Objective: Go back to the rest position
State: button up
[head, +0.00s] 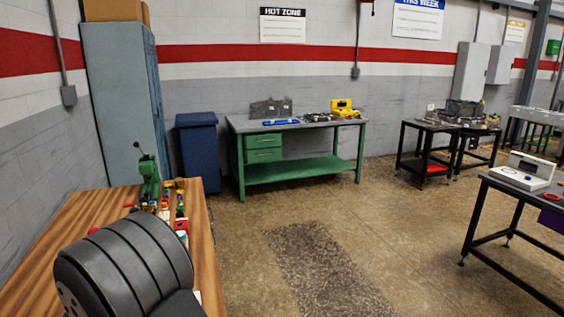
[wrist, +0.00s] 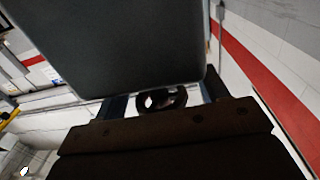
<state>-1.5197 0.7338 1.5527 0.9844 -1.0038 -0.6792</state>
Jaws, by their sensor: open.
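In the wrist view my gripper (wrist: 164,99) shows from behind its dark body, with its two fingers apart. A small dark ring-like shape shows in the gap between them; I cannot tell what it is or whether it touches them. A large grey panel with rounded corners fills the top middle of that view and hides much behind it. In the head view a dark ribbed part of my arm covers the lower left, and my gripper does not show there.
A wooden bench (head: 95,217) carries a green hand press (head: 149,180) and small coloured items near my arm. Behind are a grey-blue cabinet (head: 120,95), a blue bin (head: 198,150) and a green workbench (head: 300,172). Black tables stand right. The middle floor is clear.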

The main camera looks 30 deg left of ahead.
jog(key=shift+s+a+n+g+y, duration=0.1)
jog(key=shift+s+n+g+y, duration=0.05)
jog(key=shift+n+g+y, duration=1.2)
jog(key=shift+s+a+n+g+y, duration=0.1)
jog(key=shift+n+g+y, duration=0.85)
jog(key=shift+g, duration=0.7)
jog(key=shift+n+g, duration=0.3)
jog(key=shift+s+n+g+y, duration=0.2)
jog(key=shift+n+g+y, duration=0.4)
jog(key=shift+n+g, duration=1.15)
jog(key=shift+s+n+g, duration=0.2)
jog(key=shift+n+g, duration=0.55)
jog(key=shift+g, duration=1.4)
jog(key=shift+s+a+n+g, duration=0.1)
jog(key=shift+n+g, duration=0.3)
jog(key=shift+g, duration=0.2)
